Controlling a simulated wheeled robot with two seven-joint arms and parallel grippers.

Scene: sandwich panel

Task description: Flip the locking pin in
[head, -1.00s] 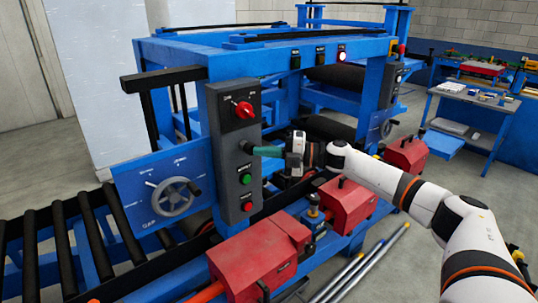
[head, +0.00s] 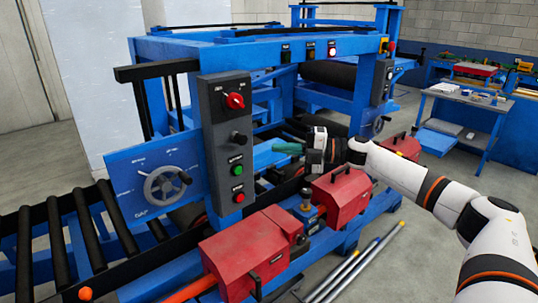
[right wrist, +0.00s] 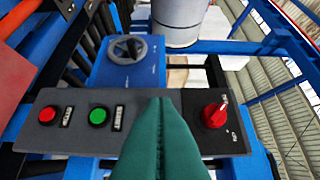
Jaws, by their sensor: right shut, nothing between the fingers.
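The grey control panel (head: 220,150) carries a red rotary switch (head: 235,101), a black knob (head: 238,138), a green button (head: 237,170) and a red button (head: 238,197). I cannot tell for sure which part is the locking pin; the black knob sticks out of the panel. My right gripper (head: 275,148) has teal fingers, is shut and empty, and points left at the panel, apart from the knob. In the right wrist view its shut fingers (right wrist: 160,105) cover the place between the green button (right wrist: 98,115) and red switch (right wrist: 215,115). My left gripper is not in view.
A handwheel (head: 166,186) on a blue plate stands left of the panel, above a roller conveyor (head: 60,240). Red boxes (head: 245,258) and a brass-coloured fitting (head: 306,198) sit below my right arm. Metal rods (head: 355,268) lie at the lower right.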

